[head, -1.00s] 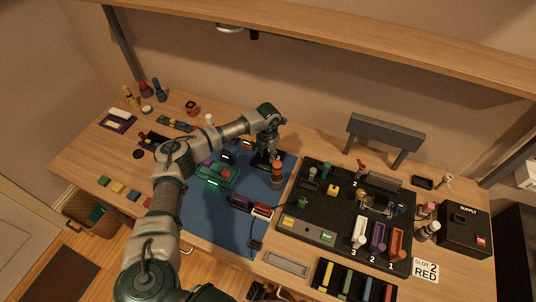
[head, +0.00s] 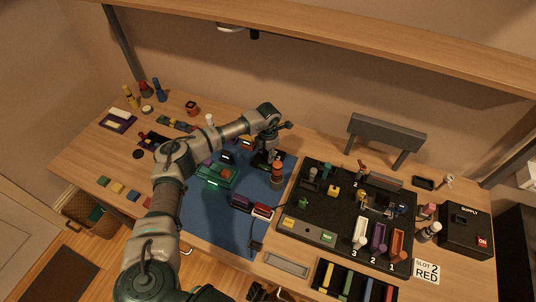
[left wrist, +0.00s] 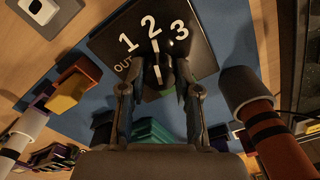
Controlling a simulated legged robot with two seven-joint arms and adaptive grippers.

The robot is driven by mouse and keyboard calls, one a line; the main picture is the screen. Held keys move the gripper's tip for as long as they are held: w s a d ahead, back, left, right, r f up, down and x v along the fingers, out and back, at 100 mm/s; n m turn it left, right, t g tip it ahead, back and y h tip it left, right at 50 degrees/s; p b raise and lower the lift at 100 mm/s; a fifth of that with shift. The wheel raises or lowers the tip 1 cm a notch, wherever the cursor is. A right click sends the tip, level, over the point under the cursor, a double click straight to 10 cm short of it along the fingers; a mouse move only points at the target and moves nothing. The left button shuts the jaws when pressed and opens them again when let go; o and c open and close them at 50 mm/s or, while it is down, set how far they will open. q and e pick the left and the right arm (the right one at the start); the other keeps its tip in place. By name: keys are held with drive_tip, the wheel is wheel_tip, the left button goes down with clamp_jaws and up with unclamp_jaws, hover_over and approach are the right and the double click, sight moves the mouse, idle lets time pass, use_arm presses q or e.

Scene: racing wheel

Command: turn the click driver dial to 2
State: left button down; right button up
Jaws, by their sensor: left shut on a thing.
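The click driver's dial has a black plate (left wrist: 190,40) marked OUT, 1, 2 and 3 in white. Its dark knob (left wrist: 158,72) carries a white line that points up towards the 2. My left gripper (left wrist: 157,88) is shut on the knob, with one finger on each side of it. In the head view my left gripper (head: 266,154) points down over the dial at the back of the blue mat (head: 225,225); the arm and fingers partly hide the dial there. My right gripper cannot be made out.
An orange-brown cylinder with a pale top (head: 277,173) stands close to the right of the gripper. A black board (head: 325,210) with several parts is further right. The mat's front left is clear.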

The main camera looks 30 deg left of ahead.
use_arm(q)
drive_tip(key=shift+w+r, duration=0.15)
drive_tip(key=c, duration=1)
unclamp_jaws()
drive_tip(key=shift+o, duration=0.9)
drive_tip(key=shift+r, duration=0.15)
wheel_tip(320, 180, up, 11)
drive_tip(key=shift+w+a+r, duration=0.1)
